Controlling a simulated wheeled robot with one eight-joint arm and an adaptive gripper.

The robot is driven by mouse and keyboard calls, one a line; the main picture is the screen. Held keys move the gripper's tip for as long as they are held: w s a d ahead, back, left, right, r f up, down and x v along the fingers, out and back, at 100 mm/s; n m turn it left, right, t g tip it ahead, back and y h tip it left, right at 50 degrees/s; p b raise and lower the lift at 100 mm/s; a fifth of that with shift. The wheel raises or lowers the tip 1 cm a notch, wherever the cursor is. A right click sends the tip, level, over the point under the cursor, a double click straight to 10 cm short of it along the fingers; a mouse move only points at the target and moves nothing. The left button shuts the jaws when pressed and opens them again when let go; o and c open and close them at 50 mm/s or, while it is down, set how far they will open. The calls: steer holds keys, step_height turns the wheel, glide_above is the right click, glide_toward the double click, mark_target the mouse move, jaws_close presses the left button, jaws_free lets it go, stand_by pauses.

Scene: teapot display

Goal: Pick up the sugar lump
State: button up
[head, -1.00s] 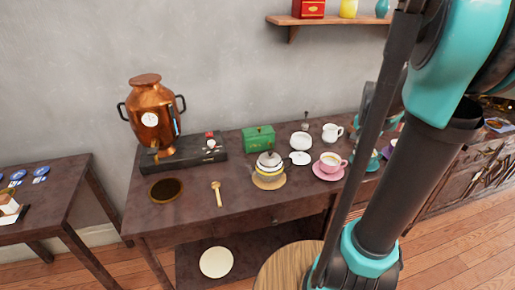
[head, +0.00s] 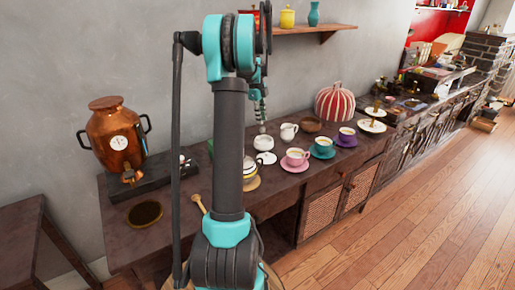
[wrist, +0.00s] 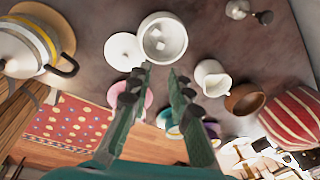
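White sugar lumps (wrist: 158,44) lie inside a round white bowl (wrist: 164,17) at the top middle of the wrist view. The bowl also shows small in the head view (head: 263,142), where its contents are too small to make out. My gripper (wrist: 160,70) is open and empty, with its two fingertips apart just below the bowl in the wrist picture. In the head view my gripper (head: 261,122) points down above the bowl. A white lid or small dish (wrist: 122,50) lies beside the bowl.
A striped teapot (wrist: 22,48) stands left of the bowl. A white jug (wrist: 211,78) and a brown bowl (wrist: 244,98) stand to its right. Cups on saucers (head: 296,157) stand in front, and a red striped cosy (head: 335,103) behind. A copper urn (head: 115,135) is far left.

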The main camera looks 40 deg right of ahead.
steer(key=d+f, duration=0.1)
steer(key=f, duration=0.8)
steer(key=d+f, duration=0.1)
steer(key=f, duration=0.4)
steer(key=shift+s+d+f, duration=0.2)
steer(key=shift+s+d, duration=0.1)
steer(key=shift+s, duration=0.1)
steer(key=c, duration=0.3)
steer(key=shift+c, duration=0.2)
steer(key=shift+r, duration=0.15)
step_height(320, 180, up, 20)
